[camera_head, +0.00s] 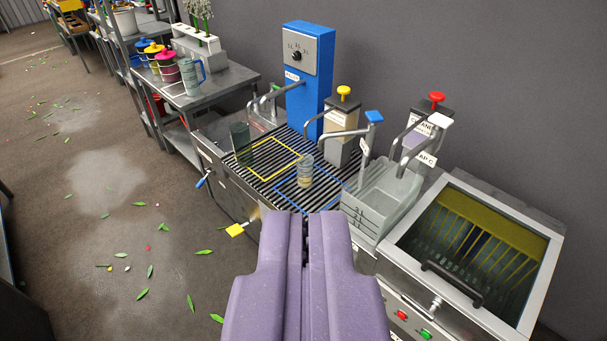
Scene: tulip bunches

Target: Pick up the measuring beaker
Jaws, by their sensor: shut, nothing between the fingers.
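My gripper (306,222), purple, is at the bottom centre, its two fingers closed together with nothing between them. Beyond its tips, a small clear beaker (305,172) stands upright in a blue square on the slatted grate, with something yellowish low in it. A dark greenish cup (240,140) stands at the grate's left, by a yellow square. A jug with a blue handle (191,76) stands on the grey side table. I cannot tell for certain which of these is the measuring beaker. My gripper is apart from all of them.
A blue dispenser with a dial (306,75), bent taps and pump bottles stand behind. Floor at left has scattered leaves.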

